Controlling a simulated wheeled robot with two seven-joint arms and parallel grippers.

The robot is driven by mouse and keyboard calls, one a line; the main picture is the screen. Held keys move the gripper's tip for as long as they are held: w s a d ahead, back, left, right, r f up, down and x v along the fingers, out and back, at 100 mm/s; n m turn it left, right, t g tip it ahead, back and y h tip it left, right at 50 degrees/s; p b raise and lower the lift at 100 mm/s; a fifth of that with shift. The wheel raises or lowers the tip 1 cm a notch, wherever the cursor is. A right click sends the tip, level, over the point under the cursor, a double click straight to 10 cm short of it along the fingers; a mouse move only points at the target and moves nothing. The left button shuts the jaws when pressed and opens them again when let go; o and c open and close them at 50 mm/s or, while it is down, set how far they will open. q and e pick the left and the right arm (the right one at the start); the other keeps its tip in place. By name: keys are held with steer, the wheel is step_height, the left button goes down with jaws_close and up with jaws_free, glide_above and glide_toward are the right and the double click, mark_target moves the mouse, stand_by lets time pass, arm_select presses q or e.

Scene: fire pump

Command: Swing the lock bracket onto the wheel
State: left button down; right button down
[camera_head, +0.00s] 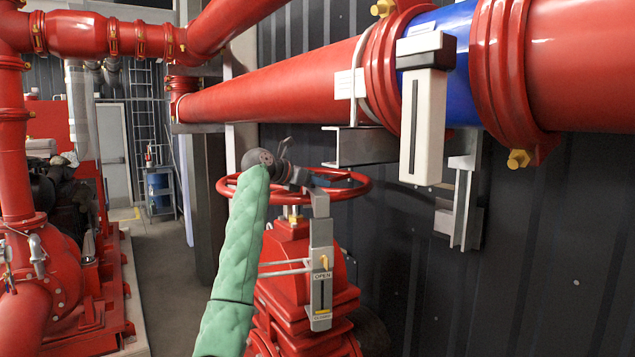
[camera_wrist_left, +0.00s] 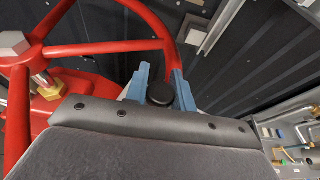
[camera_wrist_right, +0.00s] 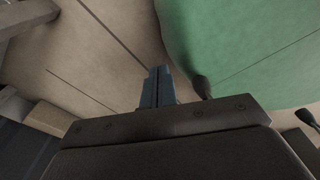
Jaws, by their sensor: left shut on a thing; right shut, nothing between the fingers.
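The red wheel (camera_head: 235,190) lies flat on top of the red valve. A grey lock bracket (camera_head: 318,203) stands at its right near side, with a grey arm reaching over the rim towards my left gripper (camera_head: 287,172). In the left wrist view, the blue fingers (camera_wrist_left: 162,85) are apart around a dark round-ended piece (camera_wrist_left: 160,94), which seems to be part of the bracket. The red rim passes right beside the fingers; contact is unclear. My right gripper (camera_wrist_right: 157,86) is shut and empty, seen only in the right wrist view.
A big red pipe (camera_head: 270,85) with a blue section runs above the wheel on the right. A white box (camera_head: 422,125) hangs from it. A dark corrugated wall (camera_head: 550,240) is behind.

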arm_select(q)
steer(key=c, duration=1.6)
jaws_free()
steer(key=shift+o, duration=0.6)
steer(key=shift+w+f, duration=0.1)
steer(key=shift+w, duration=0.05)
